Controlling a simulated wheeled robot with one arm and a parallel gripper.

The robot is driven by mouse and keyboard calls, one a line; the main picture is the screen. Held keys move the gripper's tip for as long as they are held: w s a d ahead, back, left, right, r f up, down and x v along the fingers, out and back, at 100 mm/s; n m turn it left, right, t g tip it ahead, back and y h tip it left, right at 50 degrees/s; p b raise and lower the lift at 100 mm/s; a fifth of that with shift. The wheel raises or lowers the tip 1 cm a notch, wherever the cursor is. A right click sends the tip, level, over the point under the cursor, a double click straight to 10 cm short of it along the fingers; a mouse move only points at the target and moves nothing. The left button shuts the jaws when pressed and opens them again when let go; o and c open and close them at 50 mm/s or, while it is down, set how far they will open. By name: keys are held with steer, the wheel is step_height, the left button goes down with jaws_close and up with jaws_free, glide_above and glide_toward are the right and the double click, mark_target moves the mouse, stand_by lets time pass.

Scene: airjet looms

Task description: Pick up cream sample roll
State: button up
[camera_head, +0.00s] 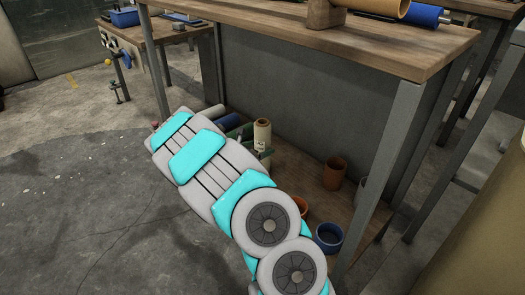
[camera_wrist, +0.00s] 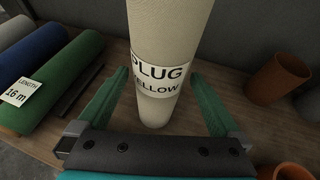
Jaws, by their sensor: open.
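The cream sample roll (camera_wrist: 165,45) stands upright on a wooden shelf in the wrist view. Its white label reads "PLUG" and "YELLOW", partly cut off. My gripper (camera_wrist: 166,100) is open, with one green finger on each side of the roll's lower part. Gaps show between the fingers and the roll. In the head view the roll (camera_head: 262,136) stands on the low shelf under the workbench, just past the end of my arm. My gripper is mostly hidden there behind my arm.
Green (camera_wrist: 60,80) and blue (camera_wrist: 32,55) rolls lie left of the cream roll. Orange pots (camera_wrist: 273,80) stand to its right. The workbench top (camera_head: 360,40) overhangs the shelf, and a metal leg (camera_head: 385,165) stands at the front right.

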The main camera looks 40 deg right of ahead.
steer(key=shift+x, duration=1.3)
steer(key=shift+c, duration=0.4)
jaws_close()
